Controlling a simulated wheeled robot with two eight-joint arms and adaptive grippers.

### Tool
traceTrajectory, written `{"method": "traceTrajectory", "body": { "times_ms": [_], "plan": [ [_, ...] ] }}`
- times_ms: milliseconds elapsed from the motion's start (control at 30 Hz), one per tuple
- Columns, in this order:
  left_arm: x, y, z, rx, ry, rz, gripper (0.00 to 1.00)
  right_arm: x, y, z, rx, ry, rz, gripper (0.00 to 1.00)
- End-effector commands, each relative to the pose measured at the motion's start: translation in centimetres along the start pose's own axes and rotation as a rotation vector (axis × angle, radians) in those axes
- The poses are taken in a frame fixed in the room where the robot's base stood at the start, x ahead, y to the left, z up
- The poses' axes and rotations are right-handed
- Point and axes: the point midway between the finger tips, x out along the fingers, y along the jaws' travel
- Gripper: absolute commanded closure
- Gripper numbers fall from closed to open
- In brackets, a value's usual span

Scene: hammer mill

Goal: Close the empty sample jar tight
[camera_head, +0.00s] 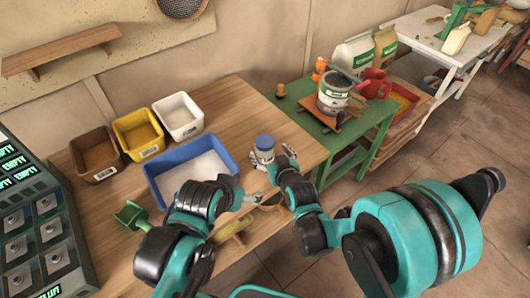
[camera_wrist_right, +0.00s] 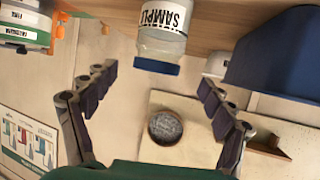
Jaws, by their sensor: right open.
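The sample jar (camera_head: 264,156) stands upright on the wooden table, right of the blue tray. Its blue lid (camera_head: 264,142) sits on top; how tight it is cannot be seen. In the right wrist view the jar (camera_wrist_right: 163,38) appears upside down, clear-walled with a "SAMPLE" label, its lid (camera_wrist_right: 157,66) facing me. My right gripper (camera_head: 276,168) is open beside the jar, on its near right side; its fingers spread either side of the lid in the wrist view, with gaps. My left gripper (camera_head: 238,188) is at the jar's near left, its fingers too small to read.
The blue tray (camera_head: 150,168) holds pale material. Brown (camera_head: 83,163), yellow (camera_head: 124,137) and white (camera_head: 165,122) bins stand behind it. A green scoop (camera_head: 131,216) lies in front.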

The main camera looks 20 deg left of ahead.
Motion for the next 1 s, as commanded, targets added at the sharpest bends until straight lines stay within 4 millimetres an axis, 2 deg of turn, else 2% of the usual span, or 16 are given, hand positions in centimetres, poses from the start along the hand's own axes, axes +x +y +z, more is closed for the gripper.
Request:
{"method": "traceTrajectory", "body": {
  "times_ms": [100,467,800,1000],
  "plan": [
    [0.4,0.0,0.3,0.000,0.000,0.000,0.13,1.2,0.0,0.1,0.000,0.000,0.000,0.17],
    [0.6,0.0,0.4,0.000,0.000,0.000,0.13,1.7,0.1,0.2,0.000,0.000,0.000,0.17],
    [2.3,0.0,1.7,0.000,0.000,0.000,0.13,6.3,0.3,0.5,0.000,0.000,0.000,0.17],
    [2.2,0.0,1.6,0.000,0.000,0.000,0.13,6.4,0.3,0.3,0.000,0.000,0.000,0.17]
  ]
}}
